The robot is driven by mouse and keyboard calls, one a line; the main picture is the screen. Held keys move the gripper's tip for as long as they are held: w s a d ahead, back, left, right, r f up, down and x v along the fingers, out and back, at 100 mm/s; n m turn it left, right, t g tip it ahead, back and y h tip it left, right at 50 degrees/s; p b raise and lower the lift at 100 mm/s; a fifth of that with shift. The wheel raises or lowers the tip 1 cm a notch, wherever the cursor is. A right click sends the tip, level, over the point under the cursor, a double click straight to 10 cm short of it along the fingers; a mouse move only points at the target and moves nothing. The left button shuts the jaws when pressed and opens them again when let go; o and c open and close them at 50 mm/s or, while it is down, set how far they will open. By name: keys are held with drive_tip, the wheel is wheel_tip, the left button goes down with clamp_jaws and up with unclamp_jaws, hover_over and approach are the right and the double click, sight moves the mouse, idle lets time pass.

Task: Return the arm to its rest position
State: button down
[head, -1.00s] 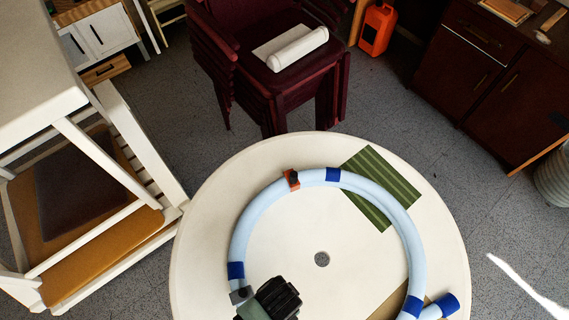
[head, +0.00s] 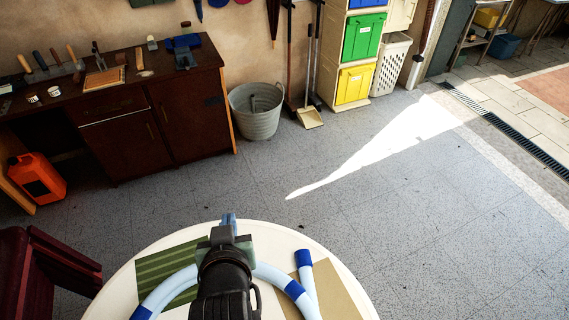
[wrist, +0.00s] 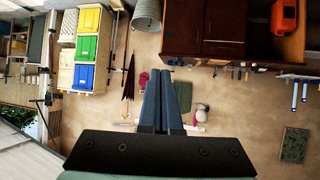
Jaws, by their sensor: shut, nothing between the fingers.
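My gripper (head: 228,222) is in the lower middle of the head view, above the round white table and pointing away toward the room. Its blue fingers are together with nothing between them, and they also show close together in the wrist view (wrist: 166,90). My black wrist and arm cover part of the table and of the light blue hose ring (head: 270,274) behind them. The wrist view is upside down and shows the room's wall side.
The round table (head: 322,252) also bears a green striped mat (head: 165,262). Dark red chairs (head: 40,275) stand at the left. A dark workbench (head: 115,135), an orange canister (head: 38,178) and a grey bucket (head: 257,115) stand further back. The floor (head: 420,230) at the right is clear.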

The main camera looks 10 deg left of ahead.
drive_tip(key=w+d+r+m+t, duration=0.1)
drive_tip(key=w+d+r+t, duration=0.15)
drive_tip(key=r, duration=0.65)
drive_tip(key=w+d+r+t, duration=0.1)
drive_tip(key=d+r+t, duration=0.15)
drive_tip(key=r, duration=0.55)
drive_tip(key=w+d+r+m+t, duration=0.1)
drive_tip(key=w+r+t, duration=0.15)
drive_tip(key=r, duration=0.65)
drive_tip(key=s+d+r+t+h, duration=0.1)
drive_tip(key=s+d+r+t, duration=0.2)
drive_tip(key=r, duration=0.5)
drive_tip(key=s+d+r+m+t+h, duration=0.1)
drive_tip(key=s+r, duration=0.3)
drive_tip(key=r, duration=0.4)
drive_tip(key=s+d+r+t+h, duration=0.1)
drive_tip(key=s+d+r+t, duration=0.3)
drive_tip(key=r, duration=0.4)
drive_tip(key=shift+d+r+m+t+h, duration=0.3)
drive_tip(key=shift+d+m+t+h, duration=0.05)
drive_tip(key=shift+m+h, duration=0.05)
